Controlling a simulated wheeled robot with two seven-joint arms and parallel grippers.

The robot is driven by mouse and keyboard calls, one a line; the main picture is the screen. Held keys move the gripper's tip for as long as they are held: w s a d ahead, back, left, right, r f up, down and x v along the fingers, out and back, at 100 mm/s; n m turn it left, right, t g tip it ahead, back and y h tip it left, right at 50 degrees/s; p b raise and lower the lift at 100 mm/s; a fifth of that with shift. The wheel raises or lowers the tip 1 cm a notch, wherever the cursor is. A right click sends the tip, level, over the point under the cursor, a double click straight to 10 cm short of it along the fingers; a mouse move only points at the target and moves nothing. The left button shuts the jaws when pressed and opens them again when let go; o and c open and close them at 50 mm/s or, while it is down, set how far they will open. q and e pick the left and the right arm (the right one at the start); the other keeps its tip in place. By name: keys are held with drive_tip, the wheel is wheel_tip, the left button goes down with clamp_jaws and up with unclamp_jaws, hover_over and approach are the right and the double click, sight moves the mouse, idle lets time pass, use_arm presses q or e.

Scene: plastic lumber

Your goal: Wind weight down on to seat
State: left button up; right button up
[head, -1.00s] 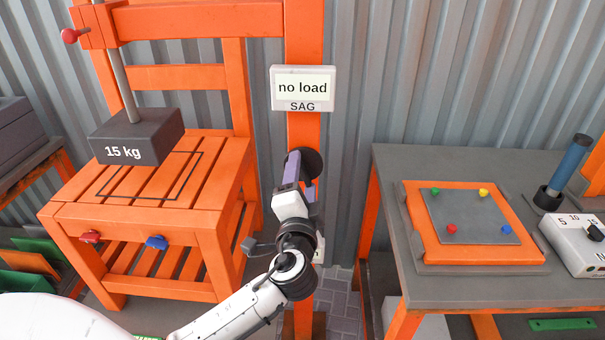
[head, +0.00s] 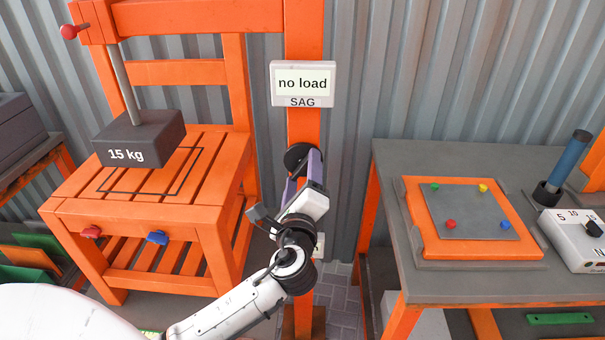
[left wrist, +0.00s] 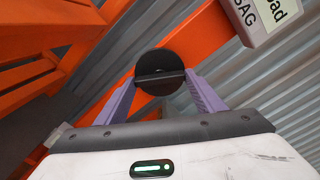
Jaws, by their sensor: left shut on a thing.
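The dark grey 15 kg weight (head: 139,138) hangs on a metal rod (head: 124,82) over the orange slatted seat (head: 205,150). It appears to be above the seat, covering part of the black outline drawn there; the size of the gap is hard to judge. A black round knob (head: 299,155) sits on the orange post, below the SAG display (head: 303,84), which reads "no load". My left gripper (head: 304,168) is shut on the knob. In the left wrist view its purple fingers flank the knob (left wrist: 160,72) and its crossbar. My right gripper is out of view.
A grey bench (head: 400,165) on the right holds an orange plate with coloured pegs (head: 470,215), a white box with a dial (head: 580,238) and a blue-handled tool (head: 568,160). A corrugated wall stands behind.

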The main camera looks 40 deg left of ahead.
use_arm(q)
drive_tip(key=m, duration=0.4)
drive_tip(key=shift+f+m, duration=0.1)
drive_tip(key=shift+m, duration=0.3)
drive_tip(key=m, duration=0.3)
drive_tip(key=shift+m, duration=0.3)
drive_tip(key=m, duration=0.9)
drive_tip(key=shift+s, duration=0.1)
drive_tip(key=m, duration=0.4)
drive_tip(key=shift+m, duration=0.3)
drive_tip(key=m, duration=0.3)
drive_tip(key=shift+a+m, duration=0.1)
drive_tip(key=shift+m, duration=0.2)
drive_tip(key=m, duration=0.5)
drive_tip(key=shift+a+r+m, duration=0.1)
drive_tip(key=shift+r+m, duration=0.2)
drive_tip(key=shift+r, duration=0.05)
drive_tip(key=shift+f+m, duration=0.1)
drive_tip(key=shift+m, duration=1.6)
